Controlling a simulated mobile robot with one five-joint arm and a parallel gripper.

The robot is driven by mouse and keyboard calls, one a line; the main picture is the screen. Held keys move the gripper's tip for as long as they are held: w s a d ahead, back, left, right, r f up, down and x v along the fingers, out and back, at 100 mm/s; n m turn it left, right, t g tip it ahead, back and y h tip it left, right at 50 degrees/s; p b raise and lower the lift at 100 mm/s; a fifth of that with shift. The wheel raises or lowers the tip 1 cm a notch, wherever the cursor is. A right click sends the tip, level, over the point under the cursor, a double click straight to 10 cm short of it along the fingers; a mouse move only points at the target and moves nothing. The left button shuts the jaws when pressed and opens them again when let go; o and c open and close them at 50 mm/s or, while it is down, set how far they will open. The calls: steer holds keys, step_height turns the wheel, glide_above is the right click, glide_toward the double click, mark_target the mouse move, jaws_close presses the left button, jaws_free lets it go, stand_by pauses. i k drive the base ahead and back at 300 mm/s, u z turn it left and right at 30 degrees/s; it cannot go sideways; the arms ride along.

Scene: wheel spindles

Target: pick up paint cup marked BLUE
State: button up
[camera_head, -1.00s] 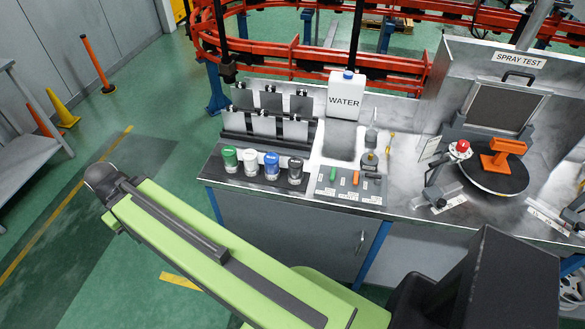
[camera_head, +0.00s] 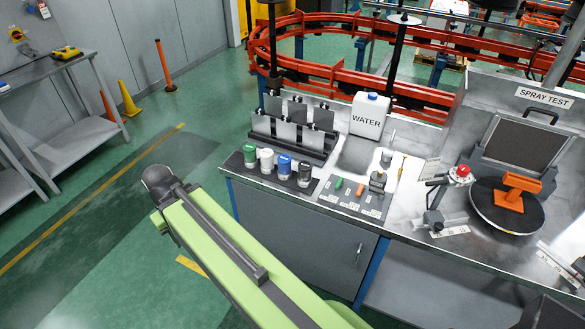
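The blue-topped paint cup (camera_head: 284,166) stands on a dark mat (camera_head: 236,168) at the left end of the metal bench. It is third from the left in a row, between a white-topped cup (camera_head: 266,160) and a black-topped cup (camera_head: 305,173). A green-topped cup (camera_head: 250,155) is at the left end. Lettering on the blue top is too small to read. My green arm reaches from the bottom edge toward the left, in front of the bench and apart from the cups. My gripper cannot be made out in this view.
Behind the cups stands a rack of grey panels (camera_head: 290,130). A white WATER jug (camera_head: 369,115) is by the sink. A spray test turntable (camera_head: 508,206) is at right. Open green floor lies left of the bench.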

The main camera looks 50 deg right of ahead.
mark_target(284, 160)
steer(key=u, duration=0.1)
steer(key=i, duration=0.9)
steer(key=z, duration=0.05)
